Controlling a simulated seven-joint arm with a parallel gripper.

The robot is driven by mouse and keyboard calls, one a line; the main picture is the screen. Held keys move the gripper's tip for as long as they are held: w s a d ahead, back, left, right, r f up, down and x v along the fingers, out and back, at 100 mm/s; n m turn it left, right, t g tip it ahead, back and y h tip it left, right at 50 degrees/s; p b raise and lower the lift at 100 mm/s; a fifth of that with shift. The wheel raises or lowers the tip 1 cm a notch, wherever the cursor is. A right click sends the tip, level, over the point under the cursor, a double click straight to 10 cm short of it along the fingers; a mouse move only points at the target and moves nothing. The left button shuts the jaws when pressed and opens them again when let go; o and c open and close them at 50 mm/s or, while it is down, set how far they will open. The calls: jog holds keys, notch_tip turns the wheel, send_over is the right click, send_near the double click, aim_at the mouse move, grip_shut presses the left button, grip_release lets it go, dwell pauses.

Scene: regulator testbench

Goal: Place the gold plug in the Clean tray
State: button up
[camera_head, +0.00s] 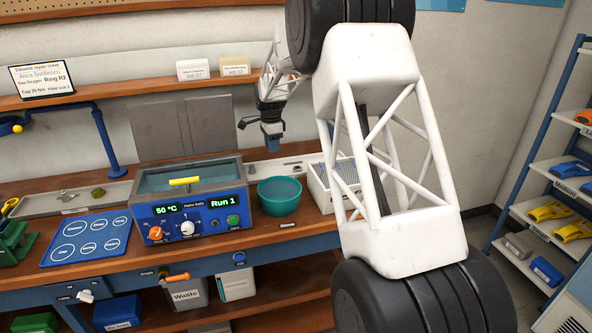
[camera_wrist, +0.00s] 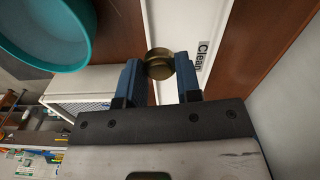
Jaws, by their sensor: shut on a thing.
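The gold plug (camera_wrist: 158,64) is a short, dark brass-coloured cylinder. It sits between the two blue fingertips of my gripper (camera_wrist: 159,76) in the wrist view, and my gripper is shut on it. The Clean tray (camera_wrist: 172,22) is white with a "Clean" label, and the plug shows in front of it from this camera. I cannot tell the exact height of the plug over it. In the head view my gripper (camera_head: 272,136) points down above the pale tray (camera_head: 257,167) at the back of the bench. The plug is too small to make out there.
A teal bowl (camera_head: 279,197) and a white basket (camera_head: 318,190) stand in front of the pale tray. A blue heated bath (camera_head: 195,205) stands to the left. The wall and a shelf (camera_head: 130,86) are close behind my gripper.

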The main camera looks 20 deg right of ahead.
jog(key=shift+w+a+f+m, duration=0.25)
jog(key=shift+w+m, duration=0.05)
jog(key=shift+m, duration=0.45)
jog(key=shift+w+a+f+m, duration=0.2)
jog(key=shift+w+f+m, duration=0.1)
jog(key=shift+m, duration=0.4)
jog(key=shift+w+a+f+m, duration=0.25)
jog(key=shift+w+m, duration=0.05)
jog(key=shift+m, duration=0.45)
jog(key=shift+f, duration=0.1)
jog(key=shift+f, duration=3)
jog(key=shift+f, duration=1.9)
jog(key=shift+f, duration=0.15)
jog(key=o, duration=0.7)
